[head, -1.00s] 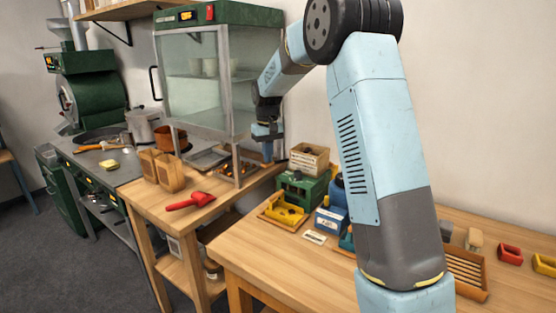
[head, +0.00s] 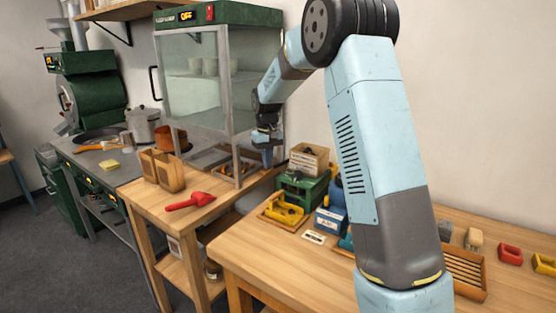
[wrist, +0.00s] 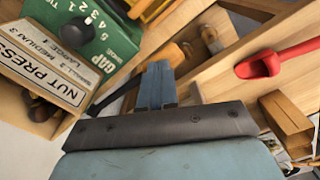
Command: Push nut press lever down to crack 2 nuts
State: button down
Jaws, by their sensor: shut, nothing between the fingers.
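The green nut press (head: 302,190) stands on the right bench with a wooden box on top. In the wrist view its green side (wrist: 75,30) fills the upper left, with a gap scale, a black knob and a white NUT PRESS label (wrist: 42,65). My gripper (head: 267,160) is left of the press, above the bench's back edge. In the wrist view its blue fingers (wrist: 157,78) are together, with nothing between them. A rounded wooden piece (wrist: 168,54) shows just past the fingertips; I cannot tell if it is the lever's handle or whether the fingers touch it.
A glass-walled cabinet (head: 195,80) stands close behind my gripper on the left. A red scoop (head: 190,201) and wooden holders (head: 162,170) are on the left table. A yellow tool in a wooden tray (head: 285,212) lies before the press.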

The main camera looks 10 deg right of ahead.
aim_at(267, 173)
jog(key=shift+s+a+f, duration=0.1)
jog(key=shift+a+f, duration=0.05)
jog(key=shift+f, duration=1.05)
jog(key=shift+s+a+f, duration=0.15)
jog(key=shift+f, duration=0.95)
jog(key=shift+w+d+r, duration=0.1)
jog(key=shift+w+r, duration=0.05)
jog(key=shift+r, duration=1.35)
jog(key=shift+w+d+r, duration=0.1)
jog(key=shift+d+r, duration=0.05)
jog(key=shift+r, duration=1.4)
jog(key=shift+w+d+r, duration=0.1)
jog(key=shift+w+r, duration=0.05)
jog(key=shift+r, duration=1.35)
jog(key=shift+r, duration=0.1)
jog(key=shift+r, duration=2.45)
